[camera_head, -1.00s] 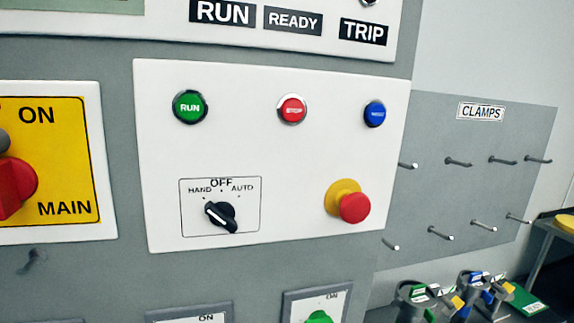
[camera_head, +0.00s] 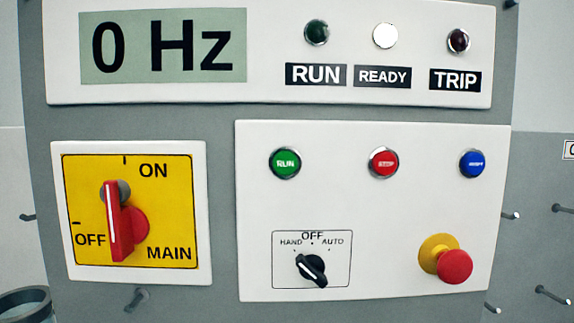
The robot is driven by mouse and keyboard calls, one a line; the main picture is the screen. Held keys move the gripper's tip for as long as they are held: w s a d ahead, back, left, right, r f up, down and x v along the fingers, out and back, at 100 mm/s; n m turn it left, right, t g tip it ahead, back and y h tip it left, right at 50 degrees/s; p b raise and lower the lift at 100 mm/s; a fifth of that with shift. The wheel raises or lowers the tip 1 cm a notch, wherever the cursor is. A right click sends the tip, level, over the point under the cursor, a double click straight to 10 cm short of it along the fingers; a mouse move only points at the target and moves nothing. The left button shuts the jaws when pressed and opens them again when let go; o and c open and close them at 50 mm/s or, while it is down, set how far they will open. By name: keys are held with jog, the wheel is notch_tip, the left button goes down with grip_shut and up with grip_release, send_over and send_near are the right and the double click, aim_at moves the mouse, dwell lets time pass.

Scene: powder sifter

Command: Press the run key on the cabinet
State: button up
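The green run key (camera_head: 285,163) is a round button at the upper left of the white control panel (camera_head: 380,200) on the grey cabinet (camera_head: 222,215). The red stop key (camera_head: 383,162) and a blue key (camera_head: 473,163) sit in the same row to its right. The selector (camera_head: 311,269) below is a black knob with HAND, OFF and AUTO marks; its white line slants towards the upper left, the HAND side. The lamp above RUN (camera_head: 316,33) looks dark, and the lamp above READY (camera_head: 385,35) is lit white. My gripper is not in view.
A red emergency stop (camera_head: 454,265) on a yellow base sticks out at the lower right. The red main switch handle (camera_head: 120,222) stands upright at ON on a yellow plate. The display (camera_head: 163,47) reads 0 Hz. Pegs (camera_head: 552,295) stick out at the right.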

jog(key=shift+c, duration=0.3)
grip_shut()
